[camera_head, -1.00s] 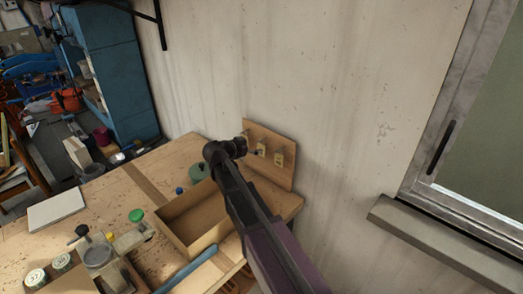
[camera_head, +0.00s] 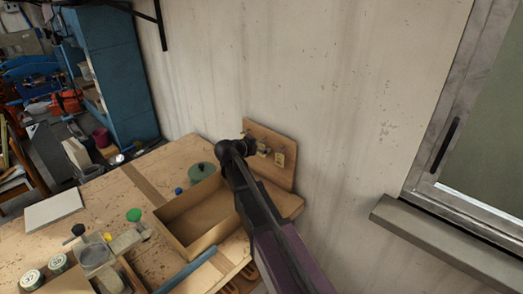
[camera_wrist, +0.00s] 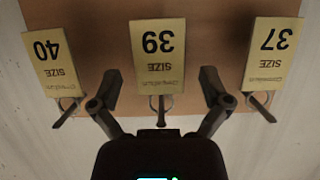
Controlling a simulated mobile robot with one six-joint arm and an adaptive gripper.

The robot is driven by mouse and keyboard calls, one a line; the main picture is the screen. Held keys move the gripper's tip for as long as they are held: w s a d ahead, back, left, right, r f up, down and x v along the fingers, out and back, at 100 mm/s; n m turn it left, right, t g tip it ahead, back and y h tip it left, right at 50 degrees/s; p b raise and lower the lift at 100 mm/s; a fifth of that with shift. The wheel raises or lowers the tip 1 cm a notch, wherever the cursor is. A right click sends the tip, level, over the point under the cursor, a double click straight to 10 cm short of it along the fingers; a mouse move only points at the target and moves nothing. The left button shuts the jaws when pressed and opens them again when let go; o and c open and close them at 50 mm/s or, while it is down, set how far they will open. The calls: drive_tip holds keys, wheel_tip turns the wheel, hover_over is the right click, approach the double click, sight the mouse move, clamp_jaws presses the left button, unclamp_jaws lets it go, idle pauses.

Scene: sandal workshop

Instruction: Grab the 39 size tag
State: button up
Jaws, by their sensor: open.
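The 39 size tag (camera_wrist: 158,58) is a yellowish card, upside down in the wrist view, hanging by a ring on the middle peg of a wooden board (camera_wrist: 205,25). My gripper (camera_wrist: 158,85) is open, with one finger on each side of the 39 tag's lower picture edge. I see no contact with the tag, though the depth between them is hard to judge. The 40 tag (camera_wrist: 56,66) hangs to the left and the 37 tag (camera_wrist: 272,54) to the right. In the head view my arm hides part of the board (camera_head: 283,177).
The board leans against the wall at the back of the workbench (camera_head: 110,205). An open box (camera_head: 222,228) stands in front of it. A green lid-like disc (camera_head: 201,172) and a blue-handled tool (camera_head: 188,271) lie near the box. A window ledge (camera_head: 440,243) juts out at right.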

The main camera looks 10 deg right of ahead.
drive_tip(key=c, duration=0.8)
drive_tip(key=shift+r, duration=0.15)
drive_tip(key=shift+r+p, duration=0.15)
drive_tip(key=shift+p, duration=0.15)
drive_tip(key=s+a, duration=0.3)
drive_tip(key=a, duration=0.2)
drive_tip(key=s+a, duration=0.7)
drive_tip(key=a, duration=0.2)
drive_tip(key=shift+s+a, duration=0.3)
drive_tip(key=shift+s, duration=0.05)
